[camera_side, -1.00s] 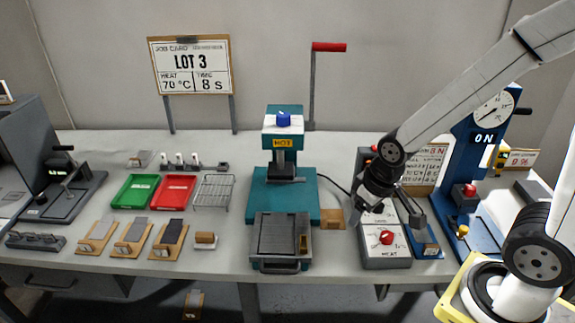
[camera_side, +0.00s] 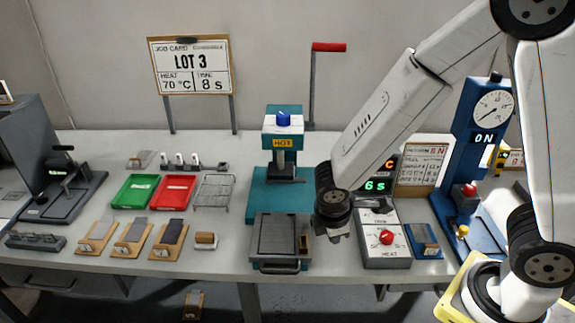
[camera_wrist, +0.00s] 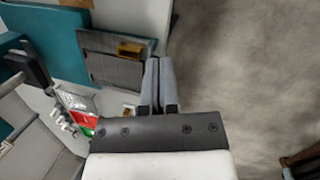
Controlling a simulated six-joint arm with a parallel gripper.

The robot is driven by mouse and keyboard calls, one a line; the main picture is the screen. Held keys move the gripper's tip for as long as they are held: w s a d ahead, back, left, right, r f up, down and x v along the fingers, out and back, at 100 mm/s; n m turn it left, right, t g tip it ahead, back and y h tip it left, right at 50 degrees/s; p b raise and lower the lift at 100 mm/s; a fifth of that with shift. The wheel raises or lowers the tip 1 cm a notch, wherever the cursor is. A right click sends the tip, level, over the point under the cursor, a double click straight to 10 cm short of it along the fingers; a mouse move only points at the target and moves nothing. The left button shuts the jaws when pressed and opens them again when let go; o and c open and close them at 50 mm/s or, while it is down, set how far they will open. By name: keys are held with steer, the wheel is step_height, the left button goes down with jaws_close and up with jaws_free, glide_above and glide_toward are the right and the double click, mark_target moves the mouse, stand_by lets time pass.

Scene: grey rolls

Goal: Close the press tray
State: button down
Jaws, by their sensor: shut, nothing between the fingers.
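The press (camera_side: 283,150) is teal with a blue knob and a HOT label. Its grey tray (camera_side: 280,236) sticks out at the front of the teal base, with a dark handle (camera_side: 279,267) at the table's front edge. In the wrist view the tray (camera_wrist: 112,68) lies just beyond my fingertips. My gripper (camera_side: 338,236) is shut and empty, pointing down to the right of the tray. In the wrist view its fingers (camera_wrist: 159,68) are together. I see no clear contact with the tray, and the side view shows the fingers poorly.
The heat control box (camera_side: 384,242) with a red knob stands close to the right of my gripper. Green (camera_side: 134,190) and red (camera_side: 173,192) trays, a wire rack (camera_side: 214,191) and several sample boards lie to the left. Floor shows beyond the table's front edge.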

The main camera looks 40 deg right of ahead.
steer(key=w+a+f+n+t+h, duration=0.2)
steer(key=w+a+f+n+h, duration=0.15)
steer(key=a+n, duration=0.4)
steer(key=n+t, duration=0.4)
steer(key=n, duration=0.4)
glide_toward(279, 263)
steer(key=v, duration=0.4)
steer(key=shift+w+d, duration=0.1)
steer(key=shift+w, duration=0.2)
steer(key=shift+x, duration=5)
steer(key=shift+s+f, duration=0.1)
steer(key=shift+s, duration=0.05)
